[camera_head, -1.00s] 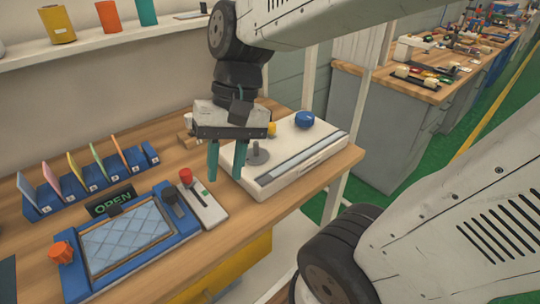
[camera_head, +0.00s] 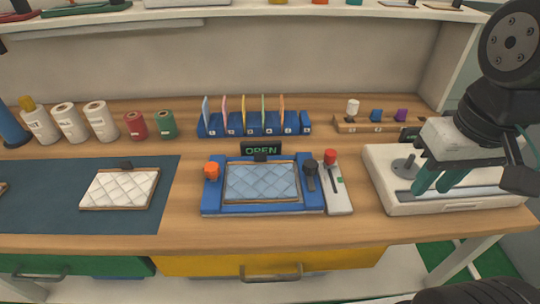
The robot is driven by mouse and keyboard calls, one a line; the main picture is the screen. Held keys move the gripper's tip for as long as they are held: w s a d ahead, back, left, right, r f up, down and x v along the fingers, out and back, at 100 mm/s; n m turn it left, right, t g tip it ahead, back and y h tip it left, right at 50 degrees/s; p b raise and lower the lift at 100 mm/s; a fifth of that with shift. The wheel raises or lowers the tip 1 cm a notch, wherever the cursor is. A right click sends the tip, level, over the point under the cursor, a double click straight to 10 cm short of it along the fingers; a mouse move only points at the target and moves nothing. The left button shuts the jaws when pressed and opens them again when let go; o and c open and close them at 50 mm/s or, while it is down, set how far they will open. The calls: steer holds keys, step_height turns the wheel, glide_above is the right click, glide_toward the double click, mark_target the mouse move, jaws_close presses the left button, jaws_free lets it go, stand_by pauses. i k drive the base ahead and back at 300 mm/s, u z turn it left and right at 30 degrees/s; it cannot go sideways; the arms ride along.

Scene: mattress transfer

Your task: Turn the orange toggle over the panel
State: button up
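The orange toggle (camera_head: 212,171) is a small orange knob at the left side of the blue panel frame (camera_head: 212,205), near its upper left corner. A light blue quilted mattress piece (camera_head: 262,182) lies inside the frame. A black knob (camera_head: 310,169) sits on the frame's right side. A sign reading OPEN (camera_head: 261,149) stands behind the frame. My gripper (camera_head: 440,188) hangs at the right, over the white machine, well away from the toggle. Its two teal fingers are apart with nothing visible between them.
A red-knobbed slider unit (camera_head: 334,185) stands right of the frame. A white machine (camera_head: 390,200) is under my gripper. A blue rack (camera_head: 255,124) with colored cards stands behind. A white quilted piece (camera_head: 119,188) lies on the dark mat (camera_head: 40,215). Bare wood lies before the frame.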

mark_target(212, 170)
steer(key=z, duration=1.15)
steer(key=k, duration=0.5)
steer(key=u, duration=1.4)
steer(key=i, duration=0.5)
steer(key=u, duration=0.05)
